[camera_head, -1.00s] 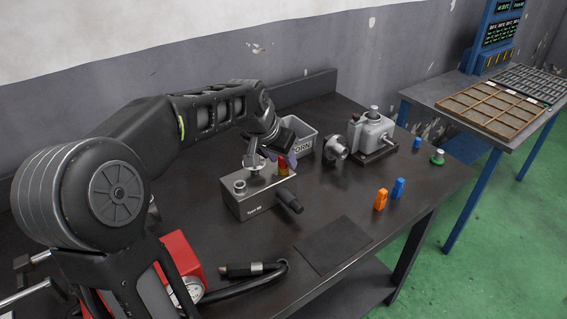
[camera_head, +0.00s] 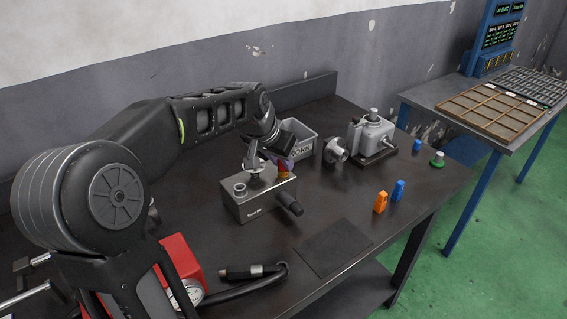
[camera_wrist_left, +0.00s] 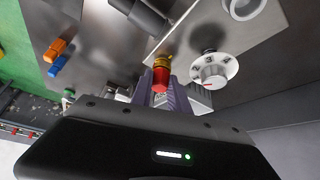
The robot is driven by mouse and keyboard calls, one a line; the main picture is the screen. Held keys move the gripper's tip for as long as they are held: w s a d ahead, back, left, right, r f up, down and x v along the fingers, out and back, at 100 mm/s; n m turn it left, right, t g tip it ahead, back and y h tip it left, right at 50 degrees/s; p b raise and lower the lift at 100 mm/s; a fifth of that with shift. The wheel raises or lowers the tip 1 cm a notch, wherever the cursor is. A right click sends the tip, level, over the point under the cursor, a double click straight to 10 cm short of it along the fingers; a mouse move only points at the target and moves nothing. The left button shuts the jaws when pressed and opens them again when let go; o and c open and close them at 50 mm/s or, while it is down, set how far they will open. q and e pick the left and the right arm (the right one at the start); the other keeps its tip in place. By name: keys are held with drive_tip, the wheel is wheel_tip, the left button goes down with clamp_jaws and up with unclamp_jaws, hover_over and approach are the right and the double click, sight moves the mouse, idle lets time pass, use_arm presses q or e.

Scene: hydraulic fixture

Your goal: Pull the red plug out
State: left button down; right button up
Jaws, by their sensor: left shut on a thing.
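The red plug (camera_wrist_left: 161,77) has a brass collar and stands at the edge of the grey metal block (camera_head: 252,208). In the head view, the red plug (camera_head: 284,171) is partly covered by my fingers. My left gripper (camera_wrist_left: 162,90) is shut on the plug, with one purple-grey finger on each side. In the head view, my left gripper (camera_head: 276,161) reaches the plug from behind and above. The collar appears to touch the block; its lower end is hidden. My right gripper is not in view.
The block also carries a round dial (camera_wrist_left: 213,72) and a black cylindrical connector (camera_head: 289,203). A grey bin (camera_head: 303,146) stands behind it. A grey machine (camera_head: 371,135) and orange (camera_head: 381,201) and blue (camera_head: 398,190) pieces lie to the right. A hose connector (camera_head: 248,272) lies in front.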

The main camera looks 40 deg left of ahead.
use_arm(q)
drive_tip(key=shift+r, duration=0.2)
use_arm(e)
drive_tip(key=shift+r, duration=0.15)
use_arm(q)
drive_tip(key=shift+r+p, duration=1.85)
drive_tip(key=shift+r, duration=0.5)
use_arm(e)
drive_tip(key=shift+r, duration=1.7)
